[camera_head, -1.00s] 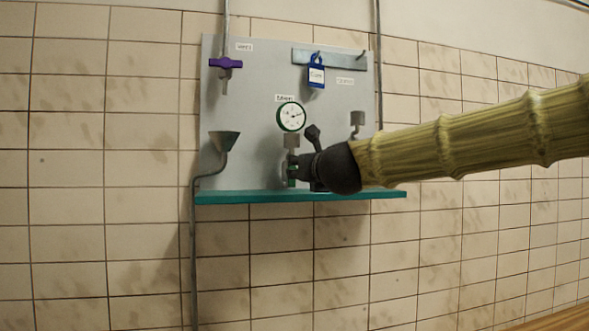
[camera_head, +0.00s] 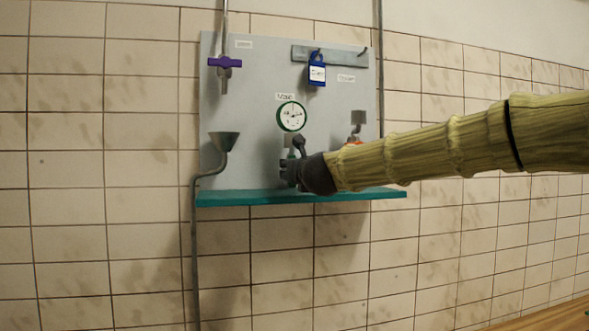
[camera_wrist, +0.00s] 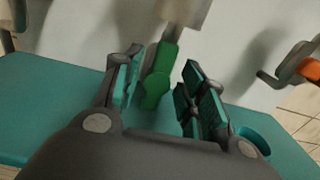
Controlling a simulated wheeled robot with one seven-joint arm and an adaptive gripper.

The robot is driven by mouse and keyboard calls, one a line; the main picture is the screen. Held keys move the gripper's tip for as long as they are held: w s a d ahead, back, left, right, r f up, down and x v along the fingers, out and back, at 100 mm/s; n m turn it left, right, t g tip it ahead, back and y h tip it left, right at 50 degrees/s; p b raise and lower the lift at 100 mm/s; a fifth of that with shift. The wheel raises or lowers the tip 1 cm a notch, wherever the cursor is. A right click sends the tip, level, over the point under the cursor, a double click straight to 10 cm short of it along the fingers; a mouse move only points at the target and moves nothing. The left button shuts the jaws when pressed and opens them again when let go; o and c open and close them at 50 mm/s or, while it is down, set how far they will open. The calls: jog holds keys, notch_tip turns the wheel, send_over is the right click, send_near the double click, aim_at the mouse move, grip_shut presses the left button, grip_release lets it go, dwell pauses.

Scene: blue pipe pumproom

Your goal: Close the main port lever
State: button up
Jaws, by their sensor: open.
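A green lever (camera_wrist: 159,82) hangs below a grey fitting under the round gauge. It points down and tilts slightly in the wrist view. My gripper (camera_head: 288,172) is open, with one finger on each side of the green lever; the wrist view shows the gripper (camera_wrist: 158,78) with gaps and no clear contact. In the head view the gripper mostly hides this lever. A purple lever (camera_head: 225,62) lies horizontal at the upper left of the panel. An orange lever (camera_wrist: 309,69) is at the right, partly behind my arm in the head view. Labels are too blurred to tell which is the main port.
A grey panel (camera_head: 262,75) holds the gauge (camera_head: 292,116) and a blue padlock (camera_head: 317,70) on a rail. A teal shelf (camera_head: 230,198) runs beneath the gripper. A funnel (camera_head: 223,141) with a drain pipe is at the left. A tiled wall surrounds the panel.

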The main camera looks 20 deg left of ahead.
grip_shut()
jog(key=n+b, duration=0.1)
jog(key=n, duration=0.3)
jog(key=shift+s+a, duration=0.1)
jog(key=shift+a, duration=0.05)
jog(key=n, duration=0.4)
jog(key=shift+s+a+f+n+b, duration=0.1)
jog(key=shift+n+b, duration=0.2)
jog(key=n, duration=0.4)
jog(key=shift+a+f, duration=0.1)
jog(key=shift+f, duration=0.05)
jog(key=n, duration=0.5)
jog(key=shift+f+b, duration=0.25)
jog(key=shift+b, duration=0.05)
jog(key=shift+n, duration=0.3)
